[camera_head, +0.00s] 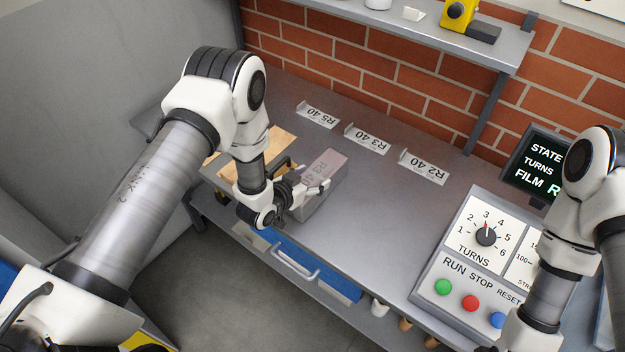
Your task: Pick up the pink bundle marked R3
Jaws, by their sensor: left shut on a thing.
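The pink bundle marked R3 (325,168) shows on the grey workbench in the head view, left of the picture's middle. Its top is dull pink with dark lettering, partly covered by my fingers. My left gripper (318,189) is shut on the bundle from its near left side. Whether the bundle touches the bench or is slightly lifted I cannot tell. My right arm comes in at the right edge, and its gripper is out of the picture.
Tags R5 40 (318,115), R3 40 (367,139) and R2 40 (424,167) stand along the bench's back. A tan board (272,148) lies behind my left wrist. A control panel (470,262) with knob and buttons stands at the right. The bench's middle is clear.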

